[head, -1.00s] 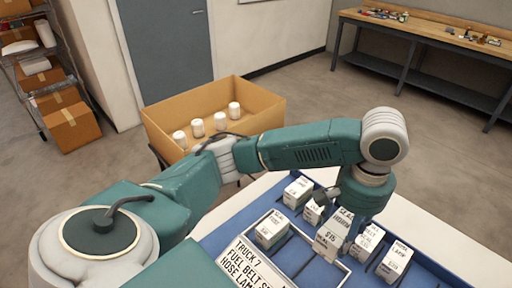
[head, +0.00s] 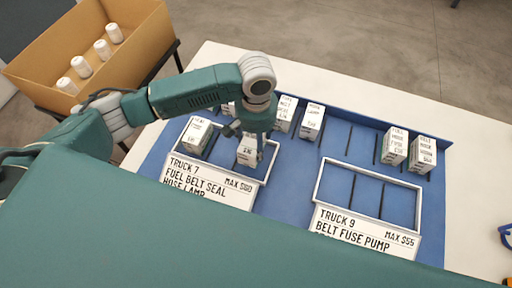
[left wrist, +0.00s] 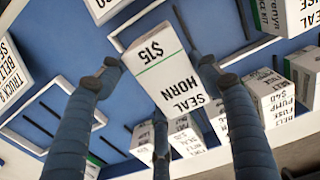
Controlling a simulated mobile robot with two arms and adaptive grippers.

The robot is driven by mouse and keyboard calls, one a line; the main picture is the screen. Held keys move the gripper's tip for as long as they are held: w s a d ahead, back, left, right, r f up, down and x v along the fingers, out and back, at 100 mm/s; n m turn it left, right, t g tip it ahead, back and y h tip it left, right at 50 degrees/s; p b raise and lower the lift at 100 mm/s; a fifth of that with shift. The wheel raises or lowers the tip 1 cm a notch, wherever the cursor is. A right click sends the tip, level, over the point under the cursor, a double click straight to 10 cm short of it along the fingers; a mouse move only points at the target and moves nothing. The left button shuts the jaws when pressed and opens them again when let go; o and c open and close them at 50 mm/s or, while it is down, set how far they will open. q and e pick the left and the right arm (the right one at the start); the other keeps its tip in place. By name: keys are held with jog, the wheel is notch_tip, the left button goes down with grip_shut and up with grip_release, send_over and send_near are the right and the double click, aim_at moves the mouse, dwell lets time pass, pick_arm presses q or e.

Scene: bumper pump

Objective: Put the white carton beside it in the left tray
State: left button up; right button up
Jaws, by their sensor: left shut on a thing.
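My left gripper (head: 248,134) points down over the left tray (head: 222,172), a white-rimmed frame behind the TRUCK 7 sign. It is shut on a white carton (head: 247,153), which sits at the right part of that tray. Another white carton (head: 196,136) stands in the left part of the same tray. My right gripper is not in view.
The TRUCK 9 tray (head: 317,190) at the right is empty. White cartons (head: 285,112) (head: 312,121) (head: 395,146) (head: 423,154) stand along the back of the blue board (head: 282,180). A cardboard box (head: 137,62) with several white cylinders is at the upper left.

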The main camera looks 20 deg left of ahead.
pick_arm(q)
notch_tip(320, 180, down, 3)
jog(key=shift+f, duration=0.7)
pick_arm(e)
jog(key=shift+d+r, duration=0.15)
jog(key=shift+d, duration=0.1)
pick_arm(q)
jog(key=o, duration=1.4)
jog(key=shift+f, duration=0.15)
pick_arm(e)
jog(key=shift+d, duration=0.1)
pick_arm(q)
notch_tip(320, 180, up, 12)
jog(key=shift+r+b, duration=0.15)
jog(key=shift+b, duration=0.35)
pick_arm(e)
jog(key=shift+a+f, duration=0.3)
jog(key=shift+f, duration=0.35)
